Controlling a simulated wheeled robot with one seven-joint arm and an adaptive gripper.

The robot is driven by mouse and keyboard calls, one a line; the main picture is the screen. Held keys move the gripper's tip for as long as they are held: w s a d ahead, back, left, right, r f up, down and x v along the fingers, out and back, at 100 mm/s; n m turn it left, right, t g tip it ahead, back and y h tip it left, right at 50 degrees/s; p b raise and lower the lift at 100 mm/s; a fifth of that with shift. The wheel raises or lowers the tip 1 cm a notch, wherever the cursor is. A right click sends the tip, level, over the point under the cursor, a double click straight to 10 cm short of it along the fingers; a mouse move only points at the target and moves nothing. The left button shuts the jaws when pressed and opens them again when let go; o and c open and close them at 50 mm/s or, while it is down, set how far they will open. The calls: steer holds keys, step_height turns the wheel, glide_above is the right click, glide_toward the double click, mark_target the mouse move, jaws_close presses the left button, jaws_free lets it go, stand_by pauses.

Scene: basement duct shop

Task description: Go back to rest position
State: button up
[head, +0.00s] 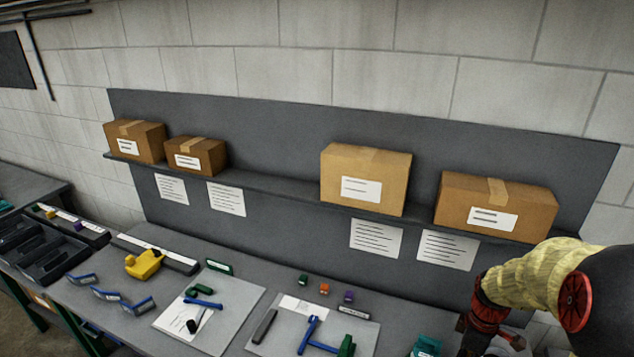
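My arm comes in at the lower right of the head view, in a yellow sleeve with red joints. My gripper (488,341) is at the bottom edge, partly cut off, and its fingers are not clear enough to show whether it is open or shut. It is over the right end of the grey workbench (265,262), just right of a teal box (426,346). I cannot make out anything held in it.
Cardboard boxes (365,178) stand on a wall shelf (275,190) behind the bench. Blue and green tools lie on light mats (232,312). A yellow tool (144,263) and black trays (45,262) are at left. Small coloured blocks (324,288) sit mid-bench.

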steer(key=s+a+r+m+t+b, duration=0.2)
steer(key=s+a+m+b, duration=0.3)
steer(key=a+b, duration=0.3)
steer(key=s+a+r+m+t+b, duration=0.3)
steer(key=s+a+b, duration=0.4)
steer(key=a, duration=0.5)
steer(key=shift+s+a+r+m+t+b, duration=0.2)
steer(key=shift+s+m+t+b, duration=0.25)
steer(key=shift+m+b, duration=0.65)
